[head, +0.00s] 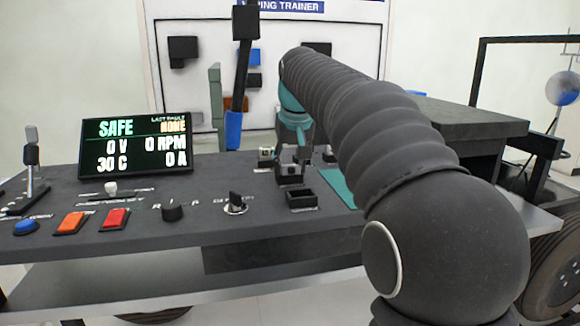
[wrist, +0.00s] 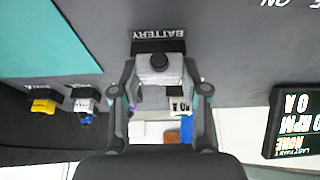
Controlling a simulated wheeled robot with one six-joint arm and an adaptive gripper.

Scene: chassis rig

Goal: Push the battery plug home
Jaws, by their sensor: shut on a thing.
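The battery plug (wrist: 157,72) is a grey block with a round black knob, between the two fingers of my gripper (wrist: 162,92) in the wrist view. My gripper is shut on it. The black battery socket (wrist: 158,46), beside a white BATTERY label, is right at the plug's front edge. The plug and socket look in line and close or touching; how deep the plug sits cannot be told. In the head view my gripper (head: 292,158) is low over the dark console, and its fingers partly hide the plug.
A small open black box (head: 302,198) is in front of my gripper. A display (head: 135,145) reads SAFE, 0 V and 0 A. Knobs, coloured buttons and a lever (head: 241,75) stand to the left. Yellow (wrist: 43,105) and blue-and-white (wrist: 86,105) connectors show in the wrist view.

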